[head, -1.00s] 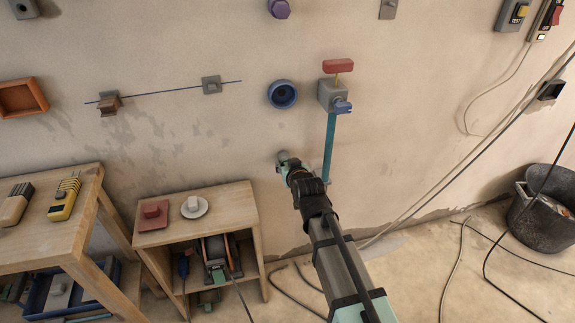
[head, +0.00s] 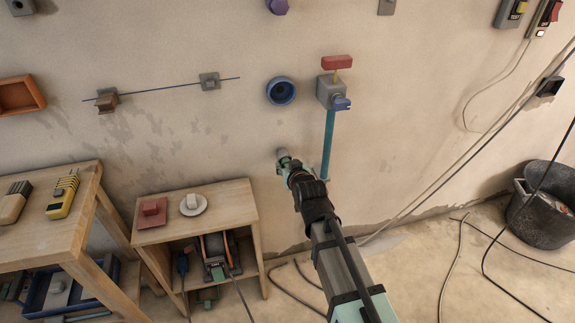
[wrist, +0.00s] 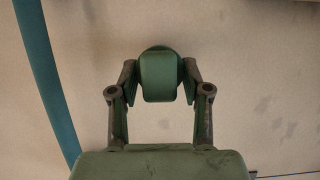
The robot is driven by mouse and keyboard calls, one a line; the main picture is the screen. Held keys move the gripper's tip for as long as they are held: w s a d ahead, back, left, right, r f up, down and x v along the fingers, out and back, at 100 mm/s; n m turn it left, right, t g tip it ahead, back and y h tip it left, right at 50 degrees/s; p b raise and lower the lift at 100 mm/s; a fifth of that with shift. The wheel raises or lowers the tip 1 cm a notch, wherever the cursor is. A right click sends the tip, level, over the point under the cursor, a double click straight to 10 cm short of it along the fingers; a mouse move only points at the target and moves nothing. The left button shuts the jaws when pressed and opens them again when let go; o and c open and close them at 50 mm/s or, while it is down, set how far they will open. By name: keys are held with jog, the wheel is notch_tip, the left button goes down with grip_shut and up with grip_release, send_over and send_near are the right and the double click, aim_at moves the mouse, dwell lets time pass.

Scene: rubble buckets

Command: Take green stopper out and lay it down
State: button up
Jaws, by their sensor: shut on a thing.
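The green stopper (wrist: 159,75) shows between my gripper's fingers in the wrist view, with a rounded block-shaped grip and a round part behind it. My gripper (wrist: 159,82) is shut on it, one finger on each side. In the head view my gripper (head: 284,158) is at the wall, below the blue ring (head: 281,91) and left of the teal pipe (head: 328,150). The stopper is too small and covered there to make out clearly. I cannot tell how deep it sits in the wall.
A low wooden cabinet (head: 240,208) carries a red square plate (head: 151,212) and a white round piece (head: 193,204), with some bare top. A taller bench (head: 85,195) stands at left. A grey valve box with a red handle (head: 337,62) is above. A dark bucket (head: 540,218) and cables are at right.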

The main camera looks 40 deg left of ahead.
jog(key=shift+s+d, duration=0.3)
jog(key=shift+d, duration=0.1)
dwell(0.3)
jog(key=shift+s+d, duration=1.05)
jog(key=shift+d, duration=0.3)
jog(key=shift+a, duration=0.1)
